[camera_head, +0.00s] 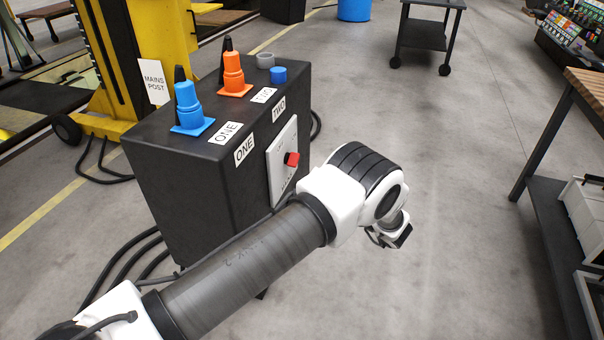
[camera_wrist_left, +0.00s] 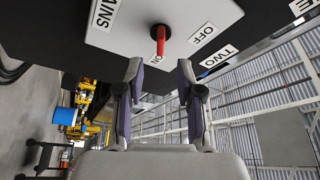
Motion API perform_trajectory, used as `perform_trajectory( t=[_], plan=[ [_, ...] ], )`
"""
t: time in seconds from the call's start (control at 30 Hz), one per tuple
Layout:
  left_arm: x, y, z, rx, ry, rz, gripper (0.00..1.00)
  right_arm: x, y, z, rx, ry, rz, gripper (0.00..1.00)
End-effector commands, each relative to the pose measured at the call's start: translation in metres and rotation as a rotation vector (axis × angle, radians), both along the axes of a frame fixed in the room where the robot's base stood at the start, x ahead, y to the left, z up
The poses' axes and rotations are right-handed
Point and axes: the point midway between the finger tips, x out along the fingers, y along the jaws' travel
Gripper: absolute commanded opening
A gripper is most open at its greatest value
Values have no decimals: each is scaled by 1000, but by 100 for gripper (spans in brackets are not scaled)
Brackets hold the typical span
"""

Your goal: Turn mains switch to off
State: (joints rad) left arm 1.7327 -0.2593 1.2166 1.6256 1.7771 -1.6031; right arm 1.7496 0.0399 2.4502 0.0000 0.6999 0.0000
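The mains switch is a red handle (camera_head: 292,159) on a light plate (camera_head: 282,178) on the side of the black cabinet (camera_head: 190,190). My left gripper (camera_wrist_left: 158,70) is open and empty. Its two fingertips face the plate, with the handle in line with the gap and just beyond them. In the head view it is small (camera_head: 392,236), to the right of the cabinet. My right gripper is not in view.
Blue (camera_head: 189,105) and orange (camera_head: 233,75) plugs stand on the cabinet top. Black cables lie on the floor to its left, by a yellow post (camera_head: 150,40). A workbench (camera_head: 560,150) is at the right. The floor between is clear.

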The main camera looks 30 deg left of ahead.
Motion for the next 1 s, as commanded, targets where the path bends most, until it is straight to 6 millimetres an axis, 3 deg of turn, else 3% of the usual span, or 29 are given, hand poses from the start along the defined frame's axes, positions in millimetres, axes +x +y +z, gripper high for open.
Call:
perform_trajectory(
  t=[0.4, 0.7, 0.8, 1.0],
  plan=[
    [7, 68, 15, -1, 0, 0, 36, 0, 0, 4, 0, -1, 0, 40],
    [8, 74, 16, -2, 1, -2, 36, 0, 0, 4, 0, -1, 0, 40],
    [8, 74, 16, -2, 1, -3, 1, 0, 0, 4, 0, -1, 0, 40],
    [8, 74, 16, -2, 1, -3, 0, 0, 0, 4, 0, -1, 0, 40]
  ],
)
